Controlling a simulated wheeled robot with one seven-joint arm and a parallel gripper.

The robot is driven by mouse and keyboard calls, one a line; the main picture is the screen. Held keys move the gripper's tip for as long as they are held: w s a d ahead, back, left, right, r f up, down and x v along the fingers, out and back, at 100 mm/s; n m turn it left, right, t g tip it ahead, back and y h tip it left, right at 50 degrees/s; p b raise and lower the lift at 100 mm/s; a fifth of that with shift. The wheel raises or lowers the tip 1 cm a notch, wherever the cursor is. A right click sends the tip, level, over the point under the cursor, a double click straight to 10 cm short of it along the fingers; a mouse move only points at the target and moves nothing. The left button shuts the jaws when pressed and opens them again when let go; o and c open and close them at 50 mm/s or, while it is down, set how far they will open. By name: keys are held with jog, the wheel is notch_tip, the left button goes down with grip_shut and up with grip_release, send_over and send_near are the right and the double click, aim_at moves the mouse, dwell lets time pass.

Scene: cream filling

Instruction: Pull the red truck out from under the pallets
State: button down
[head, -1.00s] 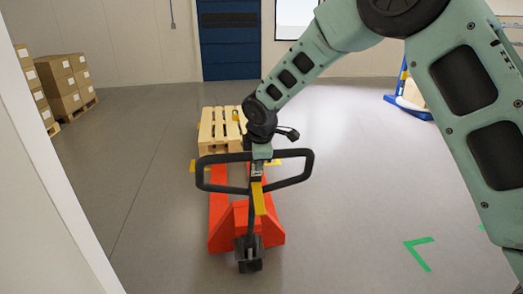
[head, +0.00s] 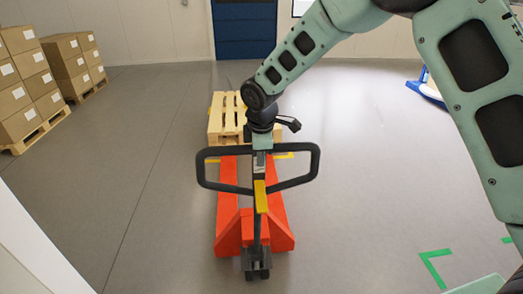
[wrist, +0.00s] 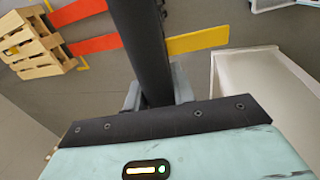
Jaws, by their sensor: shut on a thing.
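The red pallet truck (head: 228,220) stands on the floor with its forks pointing away toward the wooden pallets (head: 215,122). Its black loop handle (head: 315,165) and a yellow bar (head: 261,197) face me. My gripper (head: 262,142) is shut on the handle at its top middle. In the wrist view my gripper (wrist: 156,100) is around a black bar of the handle (wrist: 140,45). The red forks (wrist: 95,44) run toward the pallets (wrist: 30,45) at the left. I cannot tell how far the fork tips reach under them.
Stacked boxes (head: 30,85) on pallets stand at the left. A white wall edge (head: 35,245) is at the near left, and a pale panel (wrist: 265,90) shows in the wrist view. Green floor marks (head: 435,265) lie at the right. Floor on both sides of the truck is clear.

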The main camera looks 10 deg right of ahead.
jog(key=shift+s+d+f, duration=0.15)
jog(key=shift+s+f, duration=0.2)
jog(key=shift+f, duration=0.45)
jog(key=c, duration=1.3)
grip_release()
jog(key=shift+o, duration=1.1)
jog(key=shift+w+f, duration=0.1)
jog(key=shift+w, duration=0.2)
jog(key=shift+r, duration=0.3)
jog(key=shift+r, duration=0.15)
